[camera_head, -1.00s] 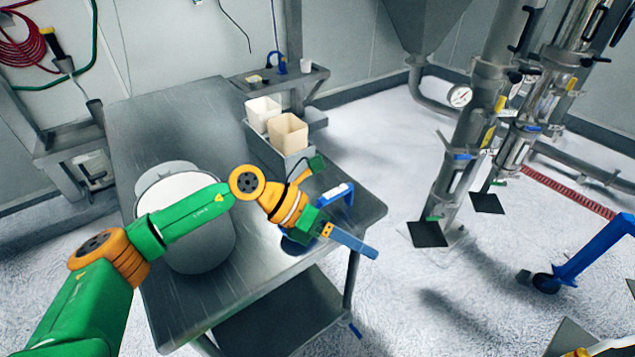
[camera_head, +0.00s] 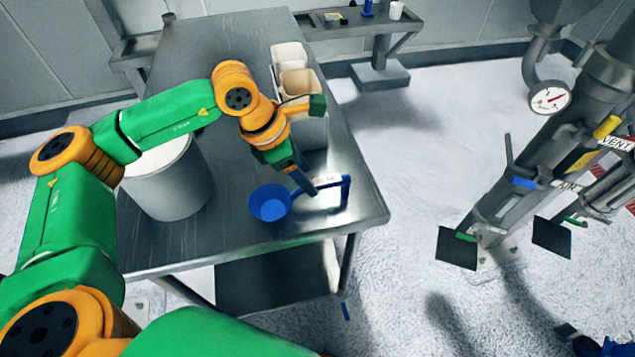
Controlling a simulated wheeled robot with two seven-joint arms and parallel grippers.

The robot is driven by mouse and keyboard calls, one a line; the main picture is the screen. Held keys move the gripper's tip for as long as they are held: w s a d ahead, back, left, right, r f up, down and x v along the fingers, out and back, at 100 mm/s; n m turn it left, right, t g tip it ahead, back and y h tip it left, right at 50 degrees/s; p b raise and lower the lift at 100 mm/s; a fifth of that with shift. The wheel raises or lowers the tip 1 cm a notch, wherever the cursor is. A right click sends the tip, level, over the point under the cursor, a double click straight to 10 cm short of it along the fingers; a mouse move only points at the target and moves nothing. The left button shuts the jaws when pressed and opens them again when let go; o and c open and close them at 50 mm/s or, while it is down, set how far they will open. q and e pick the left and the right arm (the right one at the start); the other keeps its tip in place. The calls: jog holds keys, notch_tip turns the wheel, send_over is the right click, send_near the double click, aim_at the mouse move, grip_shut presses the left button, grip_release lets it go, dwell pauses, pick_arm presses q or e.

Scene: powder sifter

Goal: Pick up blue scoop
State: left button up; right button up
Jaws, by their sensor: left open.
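The blue scoop (camera_head: 268,204) lies on the metal table (camera_head: 225,225) near its front right corner. Its round bowl is on the left, and its handle runs to the right and bends down at the end. My left gripper (camera_head: 308,187) is open and points down at the handle between the bowl and the bent end. Its blue fingers overlap part of the handle in the picture. I cannot tell whether they touch it or hang above it. My right gripper is not in view.
A large pale bucket (camera_head: 172,185) stands left of the scoop, partly behind my left arm. Two cream containers (camera_head: 290,58) stand behind the gripper. The table's right edge is close to the scoop's handle. Steel pipes with a gauge (camera_head: 550,98) stand farther right.

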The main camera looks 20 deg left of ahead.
aim_at(315, 183)
pick_arm(q)
jog(key=p+x, duration=0.2)
jog(key=x, duration=0.3)
jog(key=shift+w+d+p, duration=0.1)
jog(key=shift+d+p, duration=0.15)
jog(key=shift+p, duration=0.05)
jog(key=shift+w+d+f, duration=0.15)
jog(key=shift+w+f, duration=0.1)
jog(key=shift+f, duration=0.2)
grip_shut()
